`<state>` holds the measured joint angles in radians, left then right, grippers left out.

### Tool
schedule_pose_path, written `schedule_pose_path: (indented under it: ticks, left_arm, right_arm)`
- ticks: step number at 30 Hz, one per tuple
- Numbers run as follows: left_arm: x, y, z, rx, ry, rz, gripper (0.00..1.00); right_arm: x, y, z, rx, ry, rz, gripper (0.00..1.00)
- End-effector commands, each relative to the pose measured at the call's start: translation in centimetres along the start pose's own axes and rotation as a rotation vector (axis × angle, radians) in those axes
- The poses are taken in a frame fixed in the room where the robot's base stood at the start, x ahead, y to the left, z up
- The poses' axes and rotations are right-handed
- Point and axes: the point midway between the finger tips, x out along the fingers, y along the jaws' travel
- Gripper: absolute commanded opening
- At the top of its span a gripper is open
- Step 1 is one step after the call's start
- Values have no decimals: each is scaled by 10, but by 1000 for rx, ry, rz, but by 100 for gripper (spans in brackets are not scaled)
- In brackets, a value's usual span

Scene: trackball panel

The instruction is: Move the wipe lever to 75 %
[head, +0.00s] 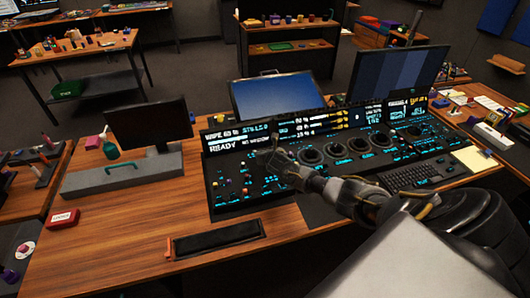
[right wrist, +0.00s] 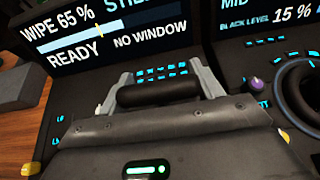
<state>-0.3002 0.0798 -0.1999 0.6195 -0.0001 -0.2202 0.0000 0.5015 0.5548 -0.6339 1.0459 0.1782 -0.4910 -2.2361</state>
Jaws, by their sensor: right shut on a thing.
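The wipe lever (right wrist: 158,93) is a black crossbar grip, seen in the right wrist view above the panel face. My right gripper (head: 283,161) is over the left-middle of the control panel (head: 232,186) and is shut on the lever. Its dark body fills the lower part of the right wrist view, so the lever's base and slot are hidden. The panel display (right wrist: 110,35) reads "WIPE 65 %" above a partly filled bar, with "READY" and "NO WINDOW" below. My left gripper is not in view.
Right of the lever are a small purple knob (right wrist: 255,84) and a large ringed trackball (right wrist: 304,92); more trackballs continue along the panel. A keyboard (head: 408,176) lies at the right. A black monitor (head: 147,124) stands at the left.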

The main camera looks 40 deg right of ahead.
Motion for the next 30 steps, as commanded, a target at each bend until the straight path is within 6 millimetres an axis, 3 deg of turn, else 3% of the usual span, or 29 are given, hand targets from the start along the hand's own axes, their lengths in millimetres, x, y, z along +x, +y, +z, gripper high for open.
schedule_pose_path:
  ticks: [1, 10, 11, 15, 25, 30]
  left_arm:
    - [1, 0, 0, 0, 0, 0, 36]
    - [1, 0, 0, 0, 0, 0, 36]
    - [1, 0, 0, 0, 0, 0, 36]
    - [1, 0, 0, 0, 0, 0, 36]
    - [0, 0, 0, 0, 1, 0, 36]
    - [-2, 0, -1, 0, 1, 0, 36]
  right_arm:
    - [0, 1, -8, -6, 12, 1, 25]
    - [0, 1, -9, -6, 14, 1, 25]
    - [0, 1, -9, -6, 14, 2, 67]
    - [0, 1, -7, -4, 11, 1, 84]
    - [-2, 0, -3, -2, 5, 0, 84]
    - [-17, 0, -3, -4, 5, 1, 84]
